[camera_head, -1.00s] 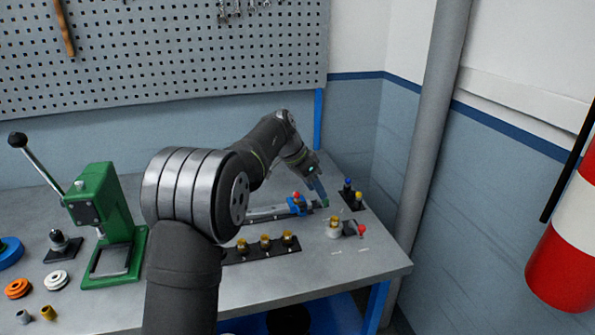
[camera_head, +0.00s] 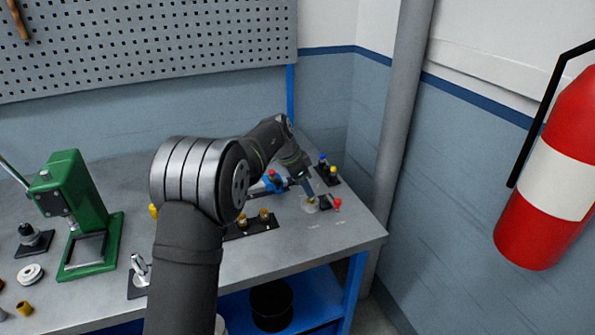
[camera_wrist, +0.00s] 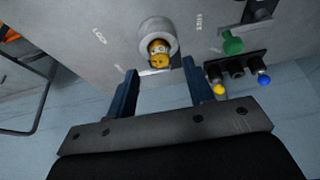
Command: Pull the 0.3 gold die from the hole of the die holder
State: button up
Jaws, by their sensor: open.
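The gold die (camera_wrist: 159,53) sits in the hole of the grey, round die holder (camera_wrist: 145,33) in the wrist view; any 0.3 marking is too small to read. In the head view the holder (camera_head: 311,207) stands near the right end of the bench, with a bit of gold at its top. My gripper (camera_wrist: 160,68) is open and empty. Its two blue fingers lie to either side of the die in the wrist view, apart from it. In the head view my gripper (camera_head: 308,191) is right above the holder.
A black strip (camera_head: 262,226) with gold pieces lies left of the holder. A red-knobbed piece (camera_head: 337,204) is close on its right. A rack with yellow and blue knobs (camera_head: 327,173) stands behind. A green press (camera_head: 75,210) is far left. The bench front right is clear.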

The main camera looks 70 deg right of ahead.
jog(key=shift+x, duration=1.85)
grip_shut()
